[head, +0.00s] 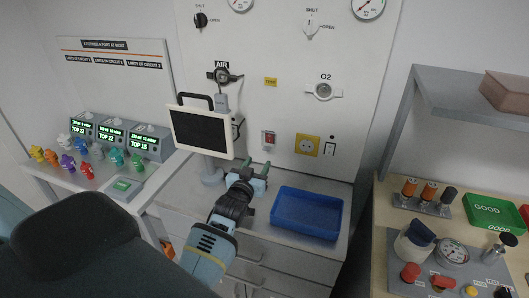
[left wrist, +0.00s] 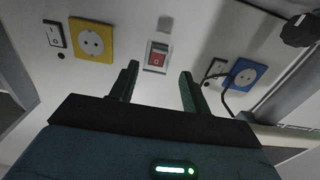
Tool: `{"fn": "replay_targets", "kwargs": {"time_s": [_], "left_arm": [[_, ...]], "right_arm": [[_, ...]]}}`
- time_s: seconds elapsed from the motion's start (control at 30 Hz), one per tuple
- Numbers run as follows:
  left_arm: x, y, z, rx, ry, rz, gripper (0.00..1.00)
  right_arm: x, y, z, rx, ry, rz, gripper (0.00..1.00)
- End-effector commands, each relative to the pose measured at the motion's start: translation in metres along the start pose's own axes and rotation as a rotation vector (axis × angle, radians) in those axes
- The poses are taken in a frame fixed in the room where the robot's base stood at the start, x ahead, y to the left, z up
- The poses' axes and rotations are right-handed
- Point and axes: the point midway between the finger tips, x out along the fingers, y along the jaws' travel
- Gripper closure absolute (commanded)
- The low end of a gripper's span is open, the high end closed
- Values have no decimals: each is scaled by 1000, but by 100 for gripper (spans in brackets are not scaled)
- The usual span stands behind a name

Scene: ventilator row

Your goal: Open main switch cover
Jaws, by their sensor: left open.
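The main switch (head: 268,139) is a small pale box with a red rocker on the upright white panel. It also shows in the left wrist view (left wrist: 156,57), which looks turned over compared with the head view. I cannot make out a separate cover or whether it is up or down; a grey patch lies beyond the switch in the wrist view. My left gripper (head: 255,167) is open and empty, just below and in front of the switch. In the left wrist view its fingers (left wrist: 159,75) are spread either side of the switch, apparently short of it. My right gripper is not in view.
A yellow socket (head: 307,145) is right of the switch. A monitor (head: 201,130) stands close on the left. A blue tray (head: 307,213) lies on the counter at the right. A blue socket with a cable (left wrist: 243,74) shows in the wrist view.

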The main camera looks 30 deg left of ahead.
Motion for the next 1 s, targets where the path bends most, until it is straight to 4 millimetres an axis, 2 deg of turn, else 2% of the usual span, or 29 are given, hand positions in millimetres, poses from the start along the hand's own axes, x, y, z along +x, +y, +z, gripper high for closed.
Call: {"fn": "replay_targets", "kwargs": {"time_s": [0.3,0.5,0.93,1.0], "left_arm": [[44,0,0,1,0,0,53],[63,0,1,1,-1,0,53],[70,0,-1,0,1,0,53],[70,0,-1,0,1,0,62]], "right_arm": [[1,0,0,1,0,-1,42],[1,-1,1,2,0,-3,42],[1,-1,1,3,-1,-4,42],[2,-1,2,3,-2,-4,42]]}}
